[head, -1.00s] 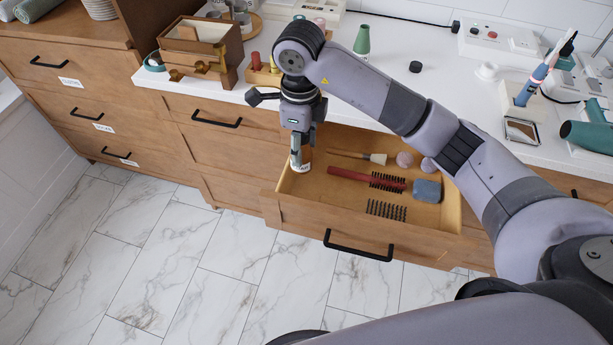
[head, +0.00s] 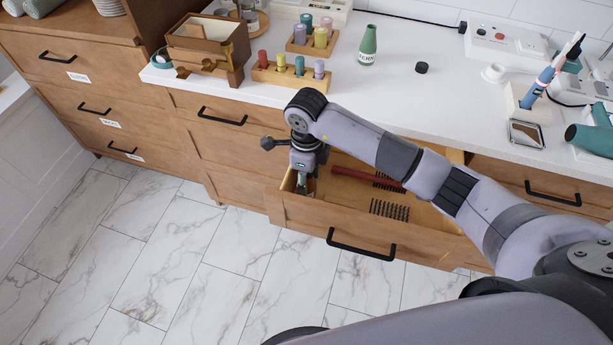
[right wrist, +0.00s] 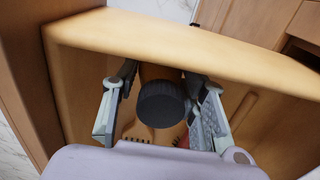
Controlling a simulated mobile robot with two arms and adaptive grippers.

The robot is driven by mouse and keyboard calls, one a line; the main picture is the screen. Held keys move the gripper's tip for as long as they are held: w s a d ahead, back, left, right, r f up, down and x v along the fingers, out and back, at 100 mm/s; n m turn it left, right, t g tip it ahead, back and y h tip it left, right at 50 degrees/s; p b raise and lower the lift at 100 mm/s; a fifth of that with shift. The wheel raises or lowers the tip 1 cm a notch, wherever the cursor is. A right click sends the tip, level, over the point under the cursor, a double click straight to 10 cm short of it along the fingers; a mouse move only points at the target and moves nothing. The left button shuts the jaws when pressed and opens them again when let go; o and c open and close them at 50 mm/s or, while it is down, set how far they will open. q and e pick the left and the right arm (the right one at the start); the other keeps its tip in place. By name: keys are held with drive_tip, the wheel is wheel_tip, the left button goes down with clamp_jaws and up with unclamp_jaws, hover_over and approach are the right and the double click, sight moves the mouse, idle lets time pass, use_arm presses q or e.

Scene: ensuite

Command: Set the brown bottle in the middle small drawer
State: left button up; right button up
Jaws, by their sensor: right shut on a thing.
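The brown bottle with a black cap (right wrist: 160,104) is between the fingers of my right gripper (head: 302,184) in the right wrist view. That gripper is shut on it and points down inside the left end of the open middle small drawer (head: 410,242). In the head view the gripper and the drawer's front wall hide most of the bottle. Whether the bottle touches the drawer floor I cannot tell. The drawer's wooden wall (right wrist: 150,32) is close beside the bottle in the right wrist view. My left gripper is not in view.
The drawer also holds a red-handled brush (head: 362,178) and a black bristled piece (head: 390,210); my arm covers its right part. On the white counter behind are a green bottle (head: 368,45), wooden racks of small bottles (head: 290,76) and a black cap (head: 421,68).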

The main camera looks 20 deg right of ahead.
drive_tip(key=shift+f, duration=0.2)
drive_tip(key=o, duration=1.4)
drive_tip(key=shift+c, duration=0.2)
drive_tip(key=shift+r, duration=0.1)
drive_tip(key=shift+r, duration=0.15)
wheel_tip(320, 180, up, 12)
drive_tip(key=shift+b, duration=0.55)
